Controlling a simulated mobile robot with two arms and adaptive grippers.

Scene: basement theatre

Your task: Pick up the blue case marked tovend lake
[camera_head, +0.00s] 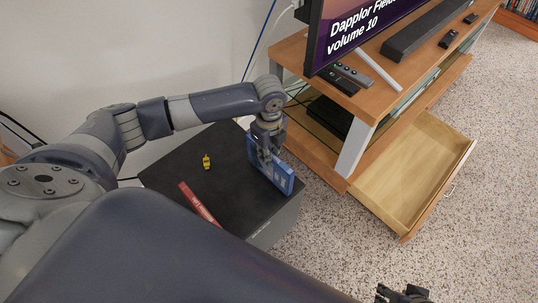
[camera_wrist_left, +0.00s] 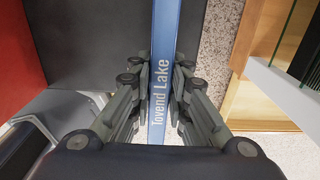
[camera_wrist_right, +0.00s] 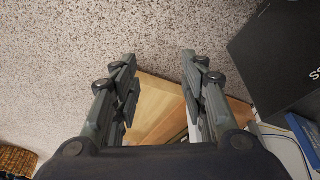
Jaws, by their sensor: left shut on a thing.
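The blue case (camera_head: 283,177) stands on edge at the right side of a black box (camera_head: 225,150). Its spine reads "Tovend Lake" in the left wrist view (camera_wrist_left: 163,60). My left gripper (camera_head: 266,158) comes down from above and is shut on the case, with a finger on each side of the spine in the left wrist view (camera_wrist_left: 160,85). I cannot tell whether the case is clear of the box top. My right gripper (camera_wrist_right: 158,75) is open with nothing between its fingers; it also shows at the bottom of the head view (camera_head: 402,294).
A red case (camera_head: 199,204) and a small yellow figure (camera_head: 206,161) are on the black box. Right of it stands a wooden TV stand (camera_head: 322,140) with an open, empty drawer (camera_head: 415,165), a screen (camera_head: 350,30), remotes and a soundbar (camera_head: 425,28).

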